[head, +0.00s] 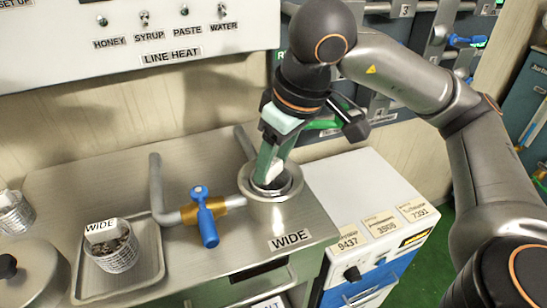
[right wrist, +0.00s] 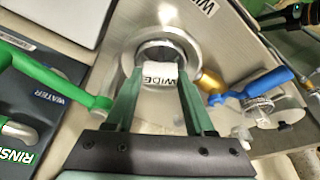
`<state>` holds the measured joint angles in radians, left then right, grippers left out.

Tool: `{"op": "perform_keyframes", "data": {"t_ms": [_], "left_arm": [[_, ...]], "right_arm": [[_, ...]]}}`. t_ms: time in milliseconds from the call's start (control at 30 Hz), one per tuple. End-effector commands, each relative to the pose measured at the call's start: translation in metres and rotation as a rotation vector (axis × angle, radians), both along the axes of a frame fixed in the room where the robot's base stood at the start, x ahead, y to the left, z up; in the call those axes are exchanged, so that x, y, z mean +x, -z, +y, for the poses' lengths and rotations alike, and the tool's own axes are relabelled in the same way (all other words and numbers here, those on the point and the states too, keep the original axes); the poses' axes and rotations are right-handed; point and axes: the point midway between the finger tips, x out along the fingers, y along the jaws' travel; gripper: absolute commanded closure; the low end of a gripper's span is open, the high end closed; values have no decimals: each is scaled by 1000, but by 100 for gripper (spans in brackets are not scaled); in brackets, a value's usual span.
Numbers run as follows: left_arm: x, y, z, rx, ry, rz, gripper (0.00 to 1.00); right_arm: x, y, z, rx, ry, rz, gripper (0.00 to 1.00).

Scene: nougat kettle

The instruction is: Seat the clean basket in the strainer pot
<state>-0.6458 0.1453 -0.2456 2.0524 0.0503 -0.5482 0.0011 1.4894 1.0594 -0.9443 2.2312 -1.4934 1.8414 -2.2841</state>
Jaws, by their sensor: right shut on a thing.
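The metal strainer pot (head: 292,190), with a WIDE label on its counter front, sits on the steel counter. My right gripper (head: 272,165) points down into its mouth. In the right wrist view, the gripper (right wrist: 157,78) is shut on a white tag marked WIDE (right wrist: 158,72), the tag of the clean basket. The tag is over the pot's opening (right wrist: 187,47). The basket's body is hidden by the fingers and rim, so I cannot tell how deep it sits. A dark and green shape, seemingly my left gripper (right wrist: 292,14), shows small at the upper right of the wrist view.
A valve with a blue handle (head: 205,218) stands just left of the pot. A mesh basket with dark residue and a WIDE tag (head: 112,250) is in a metal tray (head: 155,270). Another basket (head: 14,215) and a black-knobbed lid (head: 38,278) are at left. A white cabinet (head: 345,185) is at right.

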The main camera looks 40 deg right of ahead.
Motion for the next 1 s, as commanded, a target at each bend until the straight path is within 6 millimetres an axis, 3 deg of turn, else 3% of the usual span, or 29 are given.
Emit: {"op": "perform_keyframes", "data": {"t_ms": [500, 933, 967, 1000], "left_arm": [[0, 14, 1, 5, 1, 4, 43], [1, 15, 1, 7, 1, 2, 43], [1, 15, 1, 7, 1, 2, 43], [1, 15, 1, 7, 1, 2, 43]], "right_arm": [[0, 6, 0, 0, 0, 0, 100], [0, 7, 0, 0, 0, 0, 100], [0, 7, 0, 0, 0, 0, 44], [0, 7, 0, 0, 0, 0, 39]]}}
